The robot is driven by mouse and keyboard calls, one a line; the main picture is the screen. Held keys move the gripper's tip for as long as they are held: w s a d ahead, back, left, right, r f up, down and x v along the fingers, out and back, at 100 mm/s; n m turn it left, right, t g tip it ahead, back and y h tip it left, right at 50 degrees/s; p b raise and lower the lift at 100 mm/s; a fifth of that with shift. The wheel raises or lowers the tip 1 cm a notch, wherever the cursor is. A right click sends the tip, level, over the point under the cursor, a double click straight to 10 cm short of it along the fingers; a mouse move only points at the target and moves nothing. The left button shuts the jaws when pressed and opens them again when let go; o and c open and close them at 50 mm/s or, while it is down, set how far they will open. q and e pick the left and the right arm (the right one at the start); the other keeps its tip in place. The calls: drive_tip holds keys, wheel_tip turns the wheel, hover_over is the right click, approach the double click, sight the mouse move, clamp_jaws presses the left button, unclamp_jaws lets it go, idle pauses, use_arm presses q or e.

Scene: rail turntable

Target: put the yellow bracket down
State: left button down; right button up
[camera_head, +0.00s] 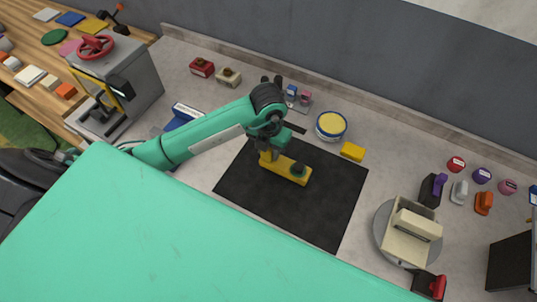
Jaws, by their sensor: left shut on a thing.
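The yellow bracket (291,173) is over the black mat (318,226) in the middle of the grey worktop. It is a long yellow piece with a dark green round part near its right end. My left gripper (267,153) is shut on its upper left end. The gripper's fingertips are partly hidden by the wrist. I cannot tell whether the bracket touches the mat or hangs just above it. My right gripper is not in view.
A yellow block (352,151) and a round tin (331,126) stand behind the mat. A beige device on a round turntable (382,220) is to the right. A grey press (143,83) with a red wheel stands left. Much of the mat is bare.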

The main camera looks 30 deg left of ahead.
use_arm(q)
wheel_tip(320, 180, down, 4)
drive_tip(key=shift+r+p, duration=0.25)
drive_tip(key=shift+p, duration=0.2)
drive_tip(key=shift+f, duration=0.2)
drive_tip(key=shift+f, duration=0.2)
drive_tip(key=c, duration=1)
unclamp_jaws()
drive_tip(key=shift+r, duration=0.1)
